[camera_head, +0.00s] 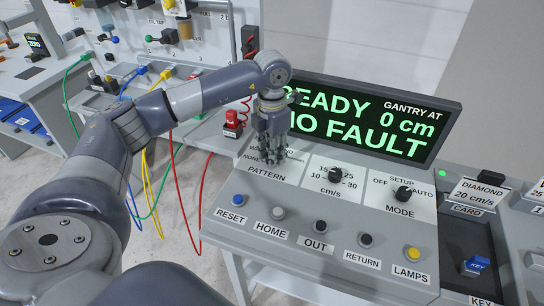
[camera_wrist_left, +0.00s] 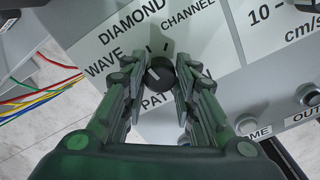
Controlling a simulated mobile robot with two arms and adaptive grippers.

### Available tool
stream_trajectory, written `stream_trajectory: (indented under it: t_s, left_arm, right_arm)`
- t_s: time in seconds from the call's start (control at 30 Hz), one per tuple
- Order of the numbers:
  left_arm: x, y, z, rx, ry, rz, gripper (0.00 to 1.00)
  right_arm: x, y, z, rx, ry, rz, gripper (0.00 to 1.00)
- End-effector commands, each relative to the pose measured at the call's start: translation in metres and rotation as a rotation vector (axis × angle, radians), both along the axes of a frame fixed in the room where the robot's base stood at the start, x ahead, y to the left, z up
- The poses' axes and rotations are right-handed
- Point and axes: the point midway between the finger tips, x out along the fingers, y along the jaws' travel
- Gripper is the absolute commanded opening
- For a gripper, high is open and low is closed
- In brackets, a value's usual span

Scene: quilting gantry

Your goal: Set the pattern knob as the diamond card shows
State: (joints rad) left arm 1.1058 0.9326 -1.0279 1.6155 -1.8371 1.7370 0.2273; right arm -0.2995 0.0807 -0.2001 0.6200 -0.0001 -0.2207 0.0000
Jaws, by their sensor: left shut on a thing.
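The pattern knob (camera_wrist_left: 160,72) is a round black knob on the white pattern plate, with WAVE, DIAMOND and CHANNEL printed around it in the left wrist view. My left gripper (camera_wrist_left: 161,80) has its fingers on both sides of the knob, shut on it. In the head view my left gripper (camera_head: 271,152) reaches down over the plate and hides the knob and part of the lettering. A pale mark shows on the knob, but I cannot tell surely which label it points at. The diamond card (camera_head: 478,194) reads DIAMOND, 20 cm/s. My right gripper is not in view.
The speed knob (camera_head: 334,175) and mode knob (camera_head: 404,193) stand right of the gripper. Several push buttons line the console front, including the blue reset button (camera_head: 238,200). A screen (camera_head: 372,118) behind reads READY, NO FAULT, 0 cm. Loose coloured cables hang at left.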

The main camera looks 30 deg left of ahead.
Motion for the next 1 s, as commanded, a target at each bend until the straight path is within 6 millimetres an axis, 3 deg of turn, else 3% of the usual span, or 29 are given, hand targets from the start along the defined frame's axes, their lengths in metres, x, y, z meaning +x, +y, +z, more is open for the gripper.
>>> stream_trajectory:
  t_s: [0.4,0.93,0.97,1.0]
  left_arm:
    - [0.0007,0.0005,0.0008,0.001,-0.004,-0.172,0.03]
    - [0.0008,0.0008,0.0019,0.001,-0.004,-0.19,0.03]
    - [0.0009,0.0009,0.0019,0.001,-0.004,-0.19,0.34]
    - [0.0009,0.0009,0.0018,0.001,-0.004,-0.19,0.43]
  right_arm:
    - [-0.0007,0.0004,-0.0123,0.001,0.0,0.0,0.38]
    - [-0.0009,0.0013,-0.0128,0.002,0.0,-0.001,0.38]
    - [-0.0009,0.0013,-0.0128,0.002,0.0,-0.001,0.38]
    - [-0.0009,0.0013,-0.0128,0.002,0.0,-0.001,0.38]
